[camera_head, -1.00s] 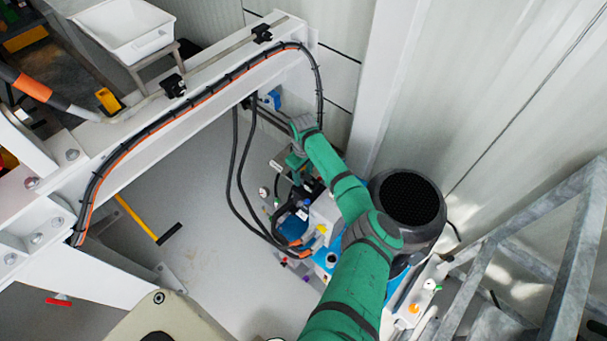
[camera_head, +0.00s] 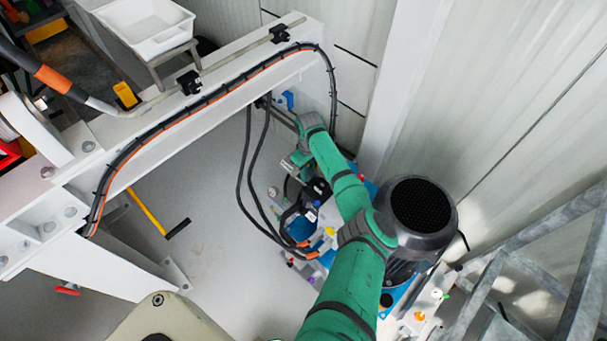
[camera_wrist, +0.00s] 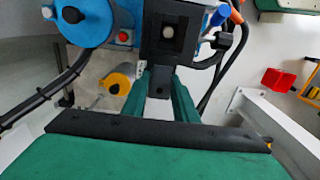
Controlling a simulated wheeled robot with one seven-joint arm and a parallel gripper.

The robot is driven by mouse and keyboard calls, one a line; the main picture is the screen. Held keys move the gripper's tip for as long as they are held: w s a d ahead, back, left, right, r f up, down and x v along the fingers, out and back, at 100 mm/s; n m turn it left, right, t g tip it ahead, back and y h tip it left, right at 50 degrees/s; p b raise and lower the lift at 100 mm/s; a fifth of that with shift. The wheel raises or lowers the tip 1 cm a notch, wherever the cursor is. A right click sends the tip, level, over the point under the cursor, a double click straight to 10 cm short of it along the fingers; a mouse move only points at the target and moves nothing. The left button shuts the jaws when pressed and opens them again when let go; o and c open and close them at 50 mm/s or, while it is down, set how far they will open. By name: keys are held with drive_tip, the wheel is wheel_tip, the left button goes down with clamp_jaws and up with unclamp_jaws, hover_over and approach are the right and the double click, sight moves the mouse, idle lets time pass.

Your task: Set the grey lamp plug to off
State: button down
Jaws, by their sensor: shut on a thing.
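In the wrist view, the two green fingers of my gripper (camera_wrist: 160,93) are shut on a narrow dark grey piece (camera_wrist: 159,82). It lies below a square black housing (camera_wrist: 175,35) with a pale round button. I cannot tell whether this piece is the grey lamp plug, nor its setting. In the head view, my green arm reaches away over the pump unit. My gripper's fingertips are hidden there behind the wrist, close to a small light green and grey part (camera_head: 292,165).
The pump's black motor (camera_head: 420,205) stands right of my arm. A white beam (camera_head: 200,100) with black and orange cables crosses the left. Loose black hoses (camera_head: 250,170) hang left of my wrist. Grey railings (camera_head: 560,260) stand at right. Bare floor (camera_head: 220,235) lies left of the pump.

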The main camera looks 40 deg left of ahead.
drive_tip(key=shift+a+r, duration=0.15)
drive_tip(key=shift+a, duration=0.45)
drive_tip(key=c, duration=1.4)
unclamp_jaws()
drive_tip(key=shift+d, duration=0.1)
drive_tip(key=shift+d+r, duration=0.1)
drive_tip(key=shift+r, duration=0.1)
wheel_tip(320, 180, up, 10)
drive_tip(key=shift+r, duration=0.15)
